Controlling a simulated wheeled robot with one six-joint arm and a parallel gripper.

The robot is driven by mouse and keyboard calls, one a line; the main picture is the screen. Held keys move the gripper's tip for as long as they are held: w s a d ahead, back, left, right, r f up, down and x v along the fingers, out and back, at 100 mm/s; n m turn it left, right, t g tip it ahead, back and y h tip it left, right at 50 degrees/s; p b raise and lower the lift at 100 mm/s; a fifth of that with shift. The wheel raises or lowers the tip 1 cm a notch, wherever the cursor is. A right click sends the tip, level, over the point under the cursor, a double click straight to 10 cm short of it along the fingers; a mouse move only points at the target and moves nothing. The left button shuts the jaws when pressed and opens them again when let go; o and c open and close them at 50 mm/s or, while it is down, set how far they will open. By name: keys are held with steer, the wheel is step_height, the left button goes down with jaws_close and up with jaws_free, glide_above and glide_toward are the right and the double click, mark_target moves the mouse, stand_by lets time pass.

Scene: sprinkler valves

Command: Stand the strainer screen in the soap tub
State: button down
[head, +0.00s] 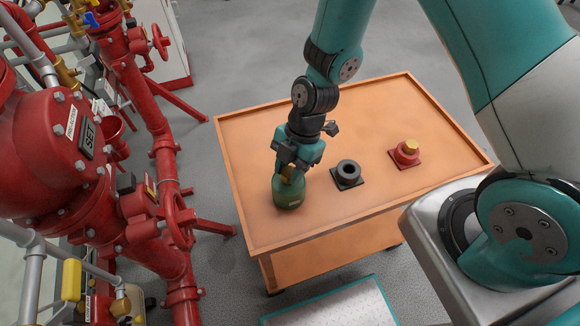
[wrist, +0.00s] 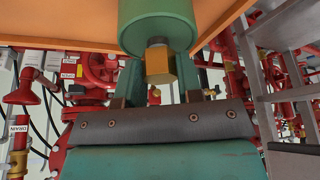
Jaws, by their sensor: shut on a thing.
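I see no mesh screen or open tub that I can name for sure as the strainer screen or the soap tub. My gripper (head: 289,168) points down over the left part of the cart top, shut on the brass hex neck of a green cylinder (head: 288,194). The cylinder is upright with a small pale label; I cannot tell whether it touches the cart. In the wrist view the brass hex neck (wrist: 159,67) sits between my fingers, with the green body (wrist: 158,22) beyond. A black ring fitting (head: 347,174) on a square base stands to the right, apart from the cylinder.
A red fitting (head: 404,154) with a brass top stands further right. The orange cart (head: 330,116) has a raised rim; its back and front right are clear. Red pipes and valves (head: 75,150) crowd the left. A teal-edged plate (head: 335,304) lies in front.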

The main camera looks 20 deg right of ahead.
steer(key=shift+f+b, duration=0.35)
steer(key=shift+f, duration=0.15)
steer(key=c, duration=0.7)
jaws_free()
steer(key=shift+r, duration=0.2)
steer(key=p+v, duration=0.5)
steer(key=v, duration=0.2)
steer(key=shift+r, duration=0.35)
steer(key=shift+w+d+r, duration=0.1)
step_height(320, 180, up, 14)
steer(key=s+a+m+t+b, duration=0.1)
steer(key=s+m, duration=0.2)
steer(key=m, duration=0.5)
steer(key=s+r+m+t+b, duration=0.1)
steer(key=s+r+m, duration=0.8)
steer(key=s+r, duration=0.1)
steer(key=shift+d, duration=0.35)
